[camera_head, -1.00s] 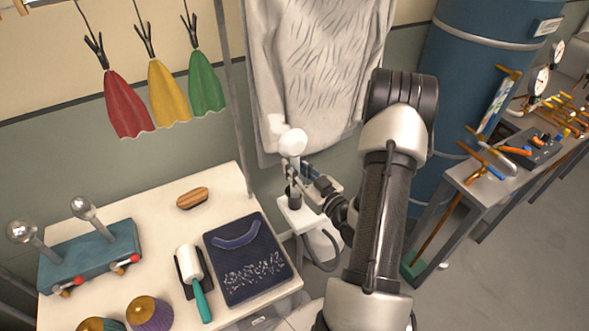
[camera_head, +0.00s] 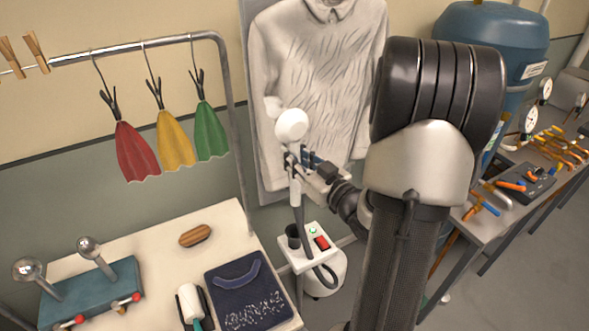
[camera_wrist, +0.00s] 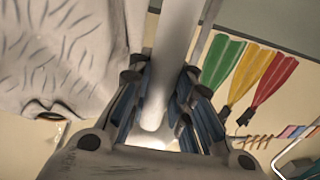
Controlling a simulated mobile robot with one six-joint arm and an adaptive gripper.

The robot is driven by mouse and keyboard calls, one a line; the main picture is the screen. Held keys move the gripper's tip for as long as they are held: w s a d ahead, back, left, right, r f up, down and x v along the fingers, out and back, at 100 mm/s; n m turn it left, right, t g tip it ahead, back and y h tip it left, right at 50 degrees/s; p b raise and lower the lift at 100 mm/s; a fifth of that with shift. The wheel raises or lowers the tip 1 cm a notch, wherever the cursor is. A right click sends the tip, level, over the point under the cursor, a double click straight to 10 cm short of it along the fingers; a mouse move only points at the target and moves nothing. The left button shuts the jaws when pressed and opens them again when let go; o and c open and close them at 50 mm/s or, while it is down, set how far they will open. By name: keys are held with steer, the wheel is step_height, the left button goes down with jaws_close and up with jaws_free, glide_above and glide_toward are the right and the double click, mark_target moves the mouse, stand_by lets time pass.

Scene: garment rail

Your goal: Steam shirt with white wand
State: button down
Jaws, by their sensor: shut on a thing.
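The white wand (camera_head: 292,126) has a round head and a hose hanging down from its handle. My gripper (camera_head: 297,163) is shut on the wand's handle and holds it upright, head up, in front of the shirt's lower left part. The wand also shows between the fingers in the wrist view (camera_wrist: 172,70). The pale shirt (camera_head: 318,75) hangs flat against a board and has many dark crease lines. I cannot tell whether the wand head touches it. The steamer base (camera_head: 308,247) stands below on the floor, with an empty dark holder, a red switch and a green light.
A metal rail (camera_head: 130,45) with red, yellow and green cloths stands left of the shirt. A white table (camera_head: 150,240) holds a brush, a lint roller and a folded dark cloth. A blue tank (camera_head: 490,45) and a tool bench (camera_head: 480,232) are at right.

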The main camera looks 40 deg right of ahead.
mark_target(298, 124)
steer(key=shift+r+p, duration=3.15)
steer(key=shift+r, duration=1.9)
